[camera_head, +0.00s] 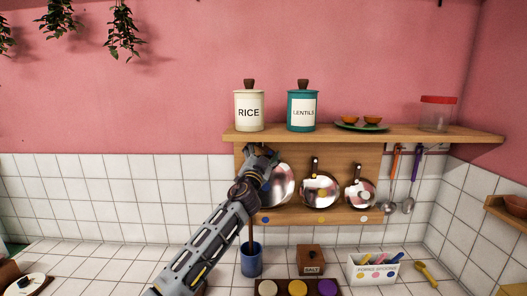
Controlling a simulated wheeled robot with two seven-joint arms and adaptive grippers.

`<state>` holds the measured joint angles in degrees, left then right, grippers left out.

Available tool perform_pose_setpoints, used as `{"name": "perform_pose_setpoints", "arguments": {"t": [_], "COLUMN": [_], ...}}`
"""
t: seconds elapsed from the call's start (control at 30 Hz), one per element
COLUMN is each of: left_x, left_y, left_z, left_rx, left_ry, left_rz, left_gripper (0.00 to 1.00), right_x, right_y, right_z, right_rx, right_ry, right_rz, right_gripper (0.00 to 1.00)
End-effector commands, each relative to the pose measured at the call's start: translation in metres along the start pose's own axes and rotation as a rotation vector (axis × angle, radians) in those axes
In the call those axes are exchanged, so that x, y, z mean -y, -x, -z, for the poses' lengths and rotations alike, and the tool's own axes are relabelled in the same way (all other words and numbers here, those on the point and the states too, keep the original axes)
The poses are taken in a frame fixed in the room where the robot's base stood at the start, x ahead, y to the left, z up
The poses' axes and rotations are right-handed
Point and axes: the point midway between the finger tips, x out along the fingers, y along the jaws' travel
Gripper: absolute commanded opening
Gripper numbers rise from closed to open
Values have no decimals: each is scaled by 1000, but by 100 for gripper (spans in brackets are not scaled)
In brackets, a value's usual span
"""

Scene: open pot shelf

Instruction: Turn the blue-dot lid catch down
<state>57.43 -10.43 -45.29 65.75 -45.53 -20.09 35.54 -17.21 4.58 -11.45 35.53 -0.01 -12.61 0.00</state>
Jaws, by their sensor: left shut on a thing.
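My left gripper (262,153) reaches up to the shelf's wooden back board and is shut at the upper edge of the left shiny lid (282,187). It is shut on the blue-dot lid catch, which it mostly hides, so the catch's angle cannot be told. The blue dot (266,220) shows on the lower rail below that lid. The middle lid (320,192) and the smaller right lid (362,194) each have a dark upright piece at the top. A yellow dot (321,220) and a pale dot (364,219) are below them. My right gripper is out of view.
A RICE canister (249,112), a LENTILS canister (303,112), a green plate (361,126) and a red-lidded jar (438,114) stand on the shelf (400,137) above. Ladles (391,183) hang at right. A blue cup (251,262) and a brown box (311,261) stand below.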

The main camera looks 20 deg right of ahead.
Motion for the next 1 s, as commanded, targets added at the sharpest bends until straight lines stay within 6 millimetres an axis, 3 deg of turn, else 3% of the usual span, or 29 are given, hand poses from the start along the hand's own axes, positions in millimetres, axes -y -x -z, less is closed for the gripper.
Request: {"name": "perform_pose_setpoints", "arguments": {"t": [0.2, 0.23, 0.4, 1.0], "left_x": [0, 0, 0, 0], "left_y": [0, 0, 0, 4], "left_z": [-1, -1, -1, 0], "left_rx": [2, 2, 1, 0], "left_ry": [-1, -1, 0, 1], "left_rz": [0, 0, 0, 1], "left_gripper": [34, 79, 99, 99], "right_x": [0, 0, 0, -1], "right_y": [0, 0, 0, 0], "right_z": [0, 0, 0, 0], "right_rx": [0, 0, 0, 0], "right_ry": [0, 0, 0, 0], "right_rz": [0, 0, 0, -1], "right_gripper": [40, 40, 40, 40]}}
